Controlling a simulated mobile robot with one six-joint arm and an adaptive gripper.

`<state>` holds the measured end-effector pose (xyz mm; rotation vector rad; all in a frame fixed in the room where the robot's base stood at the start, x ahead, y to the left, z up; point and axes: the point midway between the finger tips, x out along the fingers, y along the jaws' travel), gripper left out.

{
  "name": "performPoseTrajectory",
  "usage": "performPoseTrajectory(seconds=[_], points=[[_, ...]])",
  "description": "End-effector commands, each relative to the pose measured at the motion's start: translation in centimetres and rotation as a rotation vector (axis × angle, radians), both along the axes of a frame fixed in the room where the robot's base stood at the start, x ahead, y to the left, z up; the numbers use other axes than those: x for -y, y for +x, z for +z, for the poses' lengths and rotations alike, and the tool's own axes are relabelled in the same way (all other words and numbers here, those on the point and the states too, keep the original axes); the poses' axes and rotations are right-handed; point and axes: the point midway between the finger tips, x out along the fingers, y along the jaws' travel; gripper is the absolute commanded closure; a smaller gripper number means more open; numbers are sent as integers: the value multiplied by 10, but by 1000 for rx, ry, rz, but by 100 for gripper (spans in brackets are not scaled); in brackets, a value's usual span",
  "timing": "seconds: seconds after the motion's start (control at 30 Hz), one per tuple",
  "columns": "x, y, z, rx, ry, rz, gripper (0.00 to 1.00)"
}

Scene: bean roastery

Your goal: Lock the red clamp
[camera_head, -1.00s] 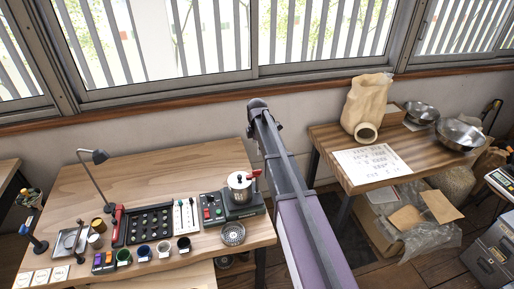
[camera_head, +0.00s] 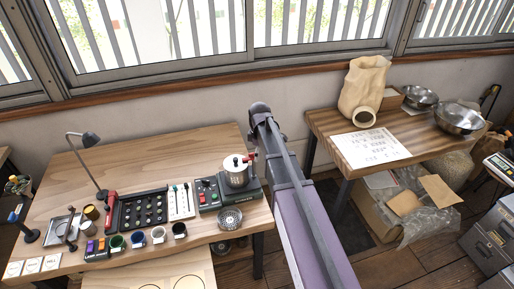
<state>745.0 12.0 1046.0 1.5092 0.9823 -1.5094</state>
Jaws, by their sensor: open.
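A red upright handle-like piece (camera_head: 110,211) stands at the left end of the black tray with round dark knobs (camera_head: 143,211) on the left table. Another red part (camera_head: 249,158) sits at the top right of the silver pot (camera_head: 235,173). I cannot tell for sure which red part is the clamp, nor whether either is locked. My purple and grey arm rises through the middle of the picture, to the right of the left table. No gripper fingers show.
The left table (camera_head: 160,150) also holds a desk lamp (camera_head: 88,142), several cups and a round metal grate (camera_head: 230,218). Its back part is bare. The right table (camera_head: 345,150) holds a beige sack (camera_head: 366,85), a paper sheet and metal bowls (camera_head: 460,118).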

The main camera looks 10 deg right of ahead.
Motion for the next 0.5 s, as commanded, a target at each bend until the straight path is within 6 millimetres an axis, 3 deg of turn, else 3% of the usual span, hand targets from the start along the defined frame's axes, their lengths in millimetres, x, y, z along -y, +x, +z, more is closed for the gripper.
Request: performPoseTrajectory(seconds=[0.5], points=[[4,-65,-43,0,0,-339,0]])
